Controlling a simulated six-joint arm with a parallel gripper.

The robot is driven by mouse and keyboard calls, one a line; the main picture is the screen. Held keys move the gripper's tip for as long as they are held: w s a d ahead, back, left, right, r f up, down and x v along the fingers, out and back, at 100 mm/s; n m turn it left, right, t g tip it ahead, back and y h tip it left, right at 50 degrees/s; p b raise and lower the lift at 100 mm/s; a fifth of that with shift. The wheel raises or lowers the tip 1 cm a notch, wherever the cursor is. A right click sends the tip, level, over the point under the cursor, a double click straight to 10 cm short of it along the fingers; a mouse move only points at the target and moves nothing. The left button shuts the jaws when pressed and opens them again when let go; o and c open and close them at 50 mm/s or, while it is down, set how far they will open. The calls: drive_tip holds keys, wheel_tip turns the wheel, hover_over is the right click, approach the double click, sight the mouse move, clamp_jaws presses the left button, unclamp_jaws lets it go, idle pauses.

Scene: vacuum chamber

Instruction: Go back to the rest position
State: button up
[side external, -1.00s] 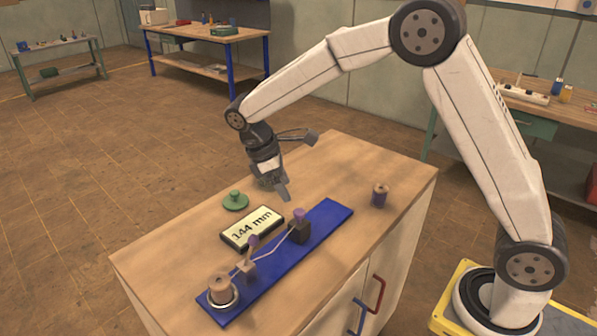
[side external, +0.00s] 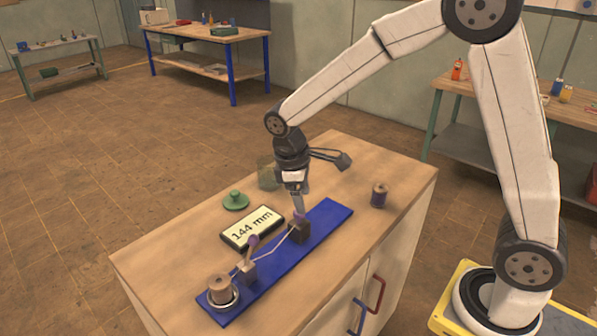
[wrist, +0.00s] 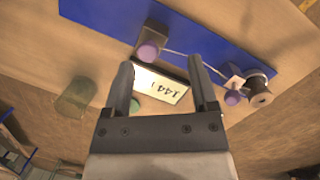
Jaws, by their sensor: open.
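My gripper (side external: 299,210) points down over the worktop, fingertips by the dark block (side external: 299,231) with a purple knob on the blue board (side external: 335,213). In the side view the fingers overlap that knob, and I cannot tell whether they touch it. In the wrist view my gripper (wrist: 162,65) is open, with nothing held between its fingers. The purple knob (wrist: 147,50) shows there beyond and left of the space between the fingertips. A display (side external: 252,228) reading 144 mm lies beside the board.
A spool (side external: 220,290) sits in a ring at the board's near end, by a tan block (side external: 247,272) with a purple knob. A green lid (side external: 235,200), a greenish clear jar (side external: 267,175) and a purple-wound spool (side external: 379,195) stand on the worktop (side external: 160,262). The air above is clear.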

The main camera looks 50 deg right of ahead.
drive_tip(key=s+f+m+t, duration=0.1)
drive_tip(key=s+m+t, duration=0.1)
drive_tip(key=s, duration=0.3)
drive_tip(key=s+d+f+m+t+y, duration=0.1)
drive_tip(key=s+f+m+t, duration=0.1)
drive_tip(key=s+m, duration=0.2)
drive_tip(key=shift+s+d+y, duration=0.3)
drive_tip(key=shift+s, duration=0.9)
drive_tip(key=shift+o, duration=0.2)
drive_tip(key=shift+r, duration=0.1)
drive_tip(key=w+r+n+g, duration=0.1)
drive_tip(key=w+n, duration=0.3)
drive_tip(key=n, duration=0.5)
drive_tip(key=w+r+n, duration=0.2)
drive_tip(key=w+n, duration=0.3)
drive_tip(key=n, duration=0.3)
drive_tip(key=w+r+n+g, duration=0.1)
drive_tip(key=w+n, duration=0.3)
drive_tip(key=n, duration=0.5)
drive_tip(key=shift+w+r+n+g, duration=0.2)
drive_tip(key=shift+r+n+g, duration=0.1)
drive_tip(key=shift+r, duration=0.1)
drive_tip(key=shift+f, duration=0.1)
drive_tip(key=shift+f, duration=3.85)
clamp_jaws()
